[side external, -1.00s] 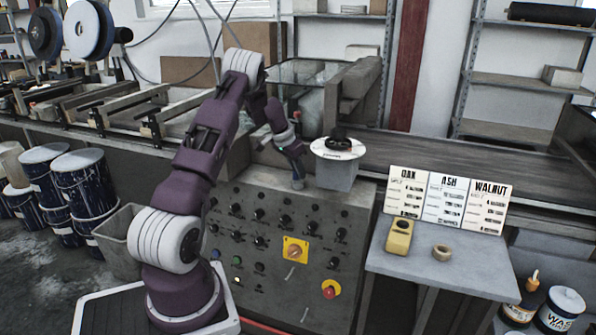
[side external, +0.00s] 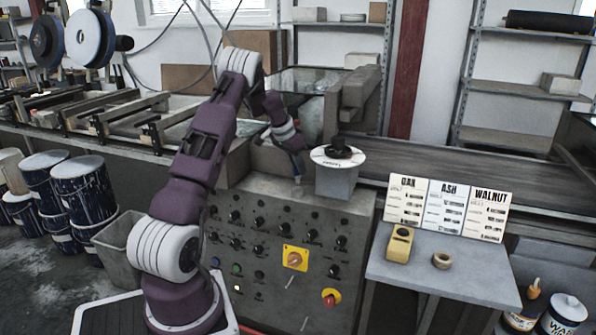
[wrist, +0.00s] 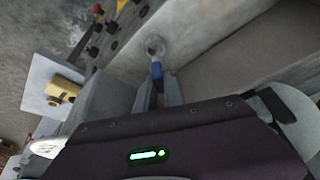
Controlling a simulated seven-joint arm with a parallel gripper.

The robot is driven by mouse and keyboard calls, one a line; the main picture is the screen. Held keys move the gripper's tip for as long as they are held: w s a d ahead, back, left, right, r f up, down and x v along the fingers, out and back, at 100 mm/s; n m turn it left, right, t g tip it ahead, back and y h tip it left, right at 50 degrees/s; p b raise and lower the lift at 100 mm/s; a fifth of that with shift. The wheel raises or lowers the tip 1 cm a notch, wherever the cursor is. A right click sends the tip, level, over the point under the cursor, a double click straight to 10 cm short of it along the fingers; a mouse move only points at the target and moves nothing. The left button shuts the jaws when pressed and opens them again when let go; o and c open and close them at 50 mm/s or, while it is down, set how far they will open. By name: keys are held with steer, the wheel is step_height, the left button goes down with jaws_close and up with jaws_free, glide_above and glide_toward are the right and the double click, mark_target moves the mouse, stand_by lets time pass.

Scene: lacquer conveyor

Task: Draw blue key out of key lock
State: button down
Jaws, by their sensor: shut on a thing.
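The blue key (wrist: 157,71) shows in the wrist view between the tips of my gripper (wrist: 158,88), which is shut on its blue head. Beyond the head is the round grey key lock (wrist: 155,46), on the console's grey top. The key lines up with the lock, but I cannot tell how much of its shaft is inside. In the side view my gripper (side external: 298,168) points down at the console top, left of the white round dial. The key and lock are too small to make out there.
The console (side external: 270,215) has several knobs and buttons on its sloped front. A grey pedestal with a white dial (side external: 338,157) stands close to my gripper's right. A side table (side external: 440,275) holds a yellow device (side external: 399,245) and a tan ring (side external: 441,260).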

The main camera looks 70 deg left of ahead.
steer(key=shift+r, duration=0.35)
steer(key=shift+r, duration=1.5)
steer(key=shift+s+f, duration=0.1)
